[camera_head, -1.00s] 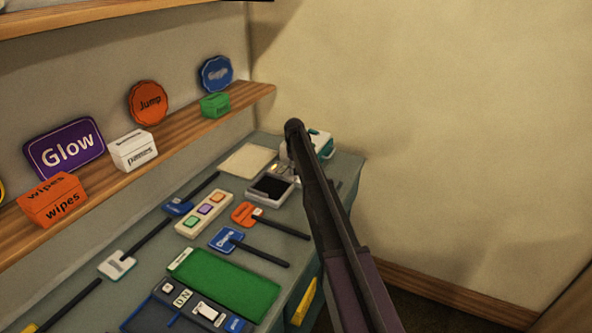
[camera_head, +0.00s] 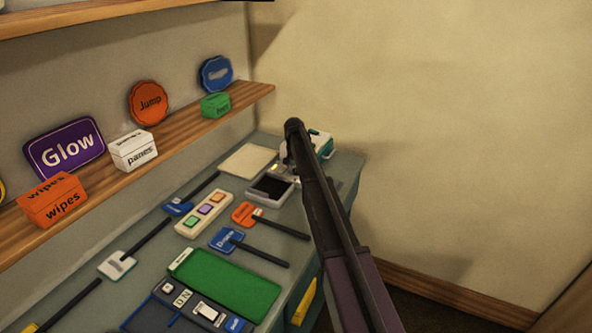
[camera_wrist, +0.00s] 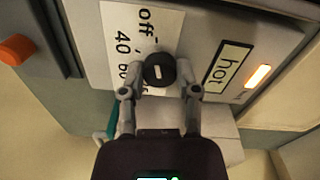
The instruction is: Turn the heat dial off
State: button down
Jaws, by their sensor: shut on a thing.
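The heat dial (camera_wrist: 159,69) is a round black knob with a short light mark on its face, in the middle of the wrist view. I cannot tell which printed setting the mark points to. A white scale label (camera_wrist: 119,22) beside it reads "off" and "40", with more print partly covered by my gripper. My gripper (camera_wrist: 160,75) has one finger on each side of the dial and is shut on it. A "hot" label (camera_wrist: 222,66) sits right of the dial, beside a glowing orange lamp (camera_wrist: 258,76). In the head view my arm hides the dial.
A white and teal appliance (camera_head: 322,143) stands at the bench's far end. A dark-topped device (camera_head: 272,187), a button strip (camera_head: 205,213), a green board (camera_head: 225,285) and several paddle signs lie nearer. The shelf (camera_head: 190,128) at left carries boxes and signs. An orange knob (camera_wrist: 16,50) shows at the wrist view's left.

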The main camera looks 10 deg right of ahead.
dwell(0.5)
jog(key=shift+c, duration=1.7)
grip_release()
